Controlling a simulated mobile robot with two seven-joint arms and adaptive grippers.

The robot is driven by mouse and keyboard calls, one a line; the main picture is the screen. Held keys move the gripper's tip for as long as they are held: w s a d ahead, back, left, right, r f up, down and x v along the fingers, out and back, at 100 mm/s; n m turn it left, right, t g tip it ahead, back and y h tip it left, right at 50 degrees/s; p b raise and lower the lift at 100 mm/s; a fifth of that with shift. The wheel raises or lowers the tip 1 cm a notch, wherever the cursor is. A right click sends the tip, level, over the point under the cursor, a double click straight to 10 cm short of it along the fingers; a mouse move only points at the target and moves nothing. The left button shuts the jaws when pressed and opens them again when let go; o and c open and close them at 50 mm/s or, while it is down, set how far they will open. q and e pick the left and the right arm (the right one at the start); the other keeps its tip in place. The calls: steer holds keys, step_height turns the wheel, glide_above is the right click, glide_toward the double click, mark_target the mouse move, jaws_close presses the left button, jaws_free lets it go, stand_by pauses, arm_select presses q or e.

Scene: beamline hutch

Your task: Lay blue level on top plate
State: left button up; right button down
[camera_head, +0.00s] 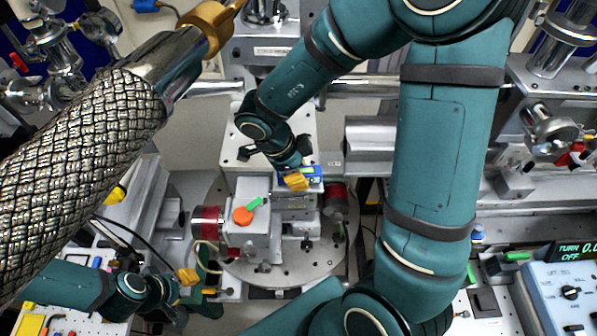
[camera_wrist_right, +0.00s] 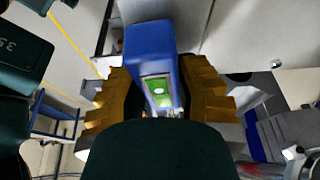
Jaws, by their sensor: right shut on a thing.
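The blue level (camera_head: 314,172) is between the yellow fingers of my right gripper (camera_head: 296,181), over the stacked stage at the centre of the head view. In the right wrist view the level (camera_wrist_right: 150,52) shows its green vial window, with the shut right gripper's fingers (camera_wrist_right: 160,92) on both sides. The top plate (camera_head: 296,201) of the stage is partly hidden under the gripper and level. I cannot tell whether the level touches it. My left gripper (camera_head: 194,284) is at the lower left, apart from the level; its opening is unclear.
A grey box with a red-orange knob (camera_head: 243,215) and green tab stands just left of the stage. A round metal base (camera_head: 281,272) lies below. A braided hose (camera_head: 80,165) crosses the left side. A control box (camera_head: 570,290) is at the lower right.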

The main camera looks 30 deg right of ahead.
steer(key=shift+f, duration=0.55)
stand_by(0.4)
steer(key=c, duration=0.7)
jaws_free()
steer(key=shift+r, duration=0.1)
steer(key=v, duration=0.7)
steer(key=shift+a+r, duration=0.1)
